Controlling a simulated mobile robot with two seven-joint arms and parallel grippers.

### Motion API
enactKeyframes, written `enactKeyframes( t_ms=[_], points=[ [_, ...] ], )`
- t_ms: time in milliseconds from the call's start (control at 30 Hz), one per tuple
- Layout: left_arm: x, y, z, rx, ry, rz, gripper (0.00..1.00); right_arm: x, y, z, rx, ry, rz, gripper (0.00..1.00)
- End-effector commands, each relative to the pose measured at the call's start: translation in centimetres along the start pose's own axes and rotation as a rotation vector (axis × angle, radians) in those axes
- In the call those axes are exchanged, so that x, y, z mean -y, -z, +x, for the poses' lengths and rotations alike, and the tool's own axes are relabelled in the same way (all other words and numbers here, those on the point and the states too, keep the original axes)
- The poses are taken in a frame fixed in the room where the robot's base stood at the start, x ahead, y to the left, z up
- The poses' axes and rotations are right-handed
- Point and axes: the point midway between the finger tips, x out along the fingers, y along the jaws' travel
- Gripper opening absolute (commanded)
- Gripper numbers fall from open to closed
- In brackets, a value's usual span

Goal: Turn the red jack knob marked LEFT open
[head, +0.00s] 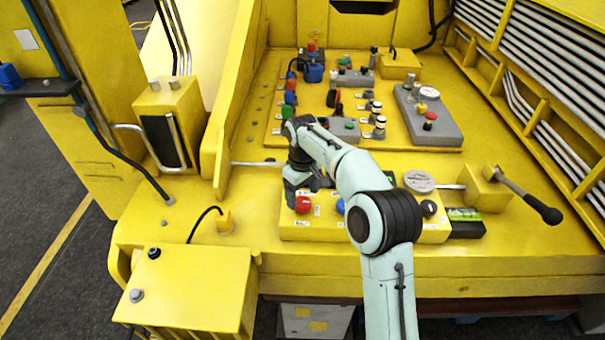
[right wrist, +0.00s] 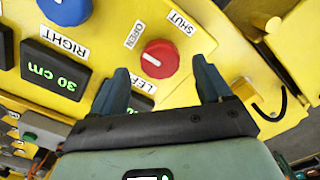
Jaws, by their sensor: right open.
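The red jack knob (head: 303,204) sits on the yellow front panel in the head view. In the right wrist view the red knob (right wrist: 160,58) shows a white pointer mark on its left side. An OPEN label (right wrist: 133,34) is at its upper left and a SHUT label (right wrist: 182,22) at its upper right. The LEFT label (right wrist: 143,86) is partly hidden by a finger. My right gripper (right wrist: 161,82) is open, its fingertips spread to either side, just short of the knob; it holds nothing. In the head view my right gripper (head: 297,188) is beside the knob. My left gripper is out of view.
A blue knob (right wrist: 65,8) with a RIGHT label (right wrist: 63,42) and a green 30 cm display (right wrist: 53,70) are beside the red knob. A black-tipped lever (head: 530,202) and a round gauge (head: 419,181) are to the right. A yellow box (head: 190,285) stands front left.

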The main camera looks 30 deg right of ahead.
Motion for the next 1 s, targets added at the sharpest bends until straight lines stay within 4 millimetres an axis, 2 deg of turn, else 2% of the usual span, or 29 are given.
enactKeyframes(
  t_ms=[33, 200, 400, 600, 1000],
  points=[
    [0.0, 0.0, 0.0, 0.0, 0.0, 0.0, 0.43, 0.0, 0.1, -1.3, -0.007, -0.002, 0.0, 0.78],
    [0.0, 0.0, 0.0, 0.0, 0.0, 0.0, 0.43, 0.0, 0.1, -5.5, -0.007, -0.002, 0.0, 0.78],
    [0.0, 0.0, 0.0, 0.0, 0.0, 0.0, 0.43, 0.0, 0.1, -8.9, -0.004, -0.002, -0.001, 0.78],
    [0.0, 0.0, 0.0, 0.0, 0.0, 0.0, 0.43, 0.0, 0.0, -10.3, -0.001, -0.001, -0.001, 0.78],
    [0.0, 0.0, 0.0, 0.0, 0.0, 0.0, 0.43, 0.0, 0.0, -10.5, -0.001, 0.0, -0.001, 0.78]
  ],
)
